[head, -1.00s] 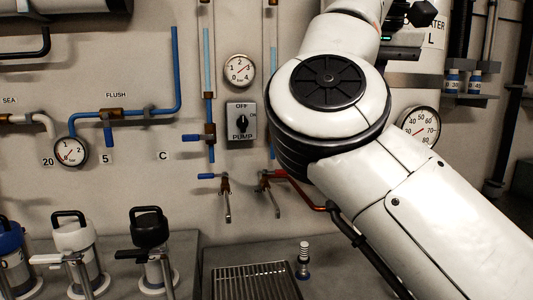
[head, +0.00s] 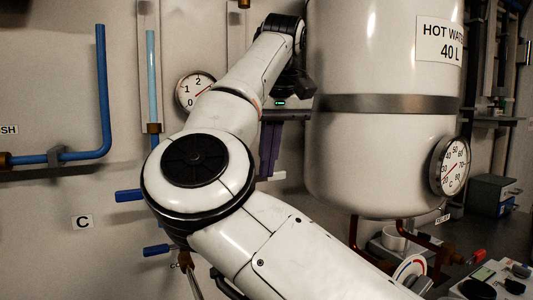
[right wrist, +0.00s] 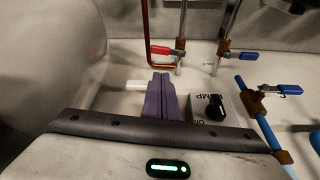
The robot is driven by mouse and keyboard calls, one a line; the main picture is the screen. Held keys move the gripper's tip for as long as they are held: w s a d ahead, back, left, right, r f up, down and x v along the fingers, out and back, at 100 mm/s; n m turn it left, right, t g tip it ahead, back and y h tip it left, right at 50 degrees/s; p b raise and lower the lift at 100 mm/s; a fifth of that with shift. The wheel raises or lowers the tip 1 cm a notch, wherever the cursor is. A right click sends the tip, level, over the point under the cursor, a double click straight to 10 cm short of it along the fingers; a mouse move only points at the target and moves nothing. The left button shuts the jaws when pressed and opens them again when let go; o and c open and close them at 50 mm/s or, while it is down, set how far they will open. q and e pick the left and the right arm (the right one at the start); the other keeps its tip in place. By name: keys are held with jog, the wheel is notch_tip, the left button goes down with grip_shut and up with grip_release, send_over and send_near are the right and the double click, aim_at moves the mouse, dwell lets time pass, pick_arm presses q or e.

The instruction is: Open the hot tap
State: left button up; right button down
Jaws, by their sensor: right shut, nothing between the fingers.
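The hot tap shows in the right wrist view as a metal tap with a red lever handle (right wrist: 165,50), fed by a red pipe. In the head view my arm hides it. My right gripper (head: 269,158) points down in front of the wall, left of the white tank. Its purple fingers (right wrist: 162,97) are together and empty in the wrist view. They appear just short of the red handle in that picture; I cannot tell the depth gap. My left gripper is not in view.
A tap with a blue handle (right wrist: 245,56) stands beside the hot tap. The pump switch (right wrist: 209,106) and a blue pipe (right wrist: 262,118) are right of my fingers in the wrist view. The hot water tank (head: 385,160) bulges out right of my arm.

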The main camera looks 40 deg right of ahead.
jog(key=b+x, duration=0.1)
jog(key=x, duration=1.2)
jog(key=shift+w+f+b, duration=0.2)
jog(key=shift+f+b, duration=0.1)
jog(key=shift+s+d, duration=0.15)
jog(key=shift+d, duration=0.05)
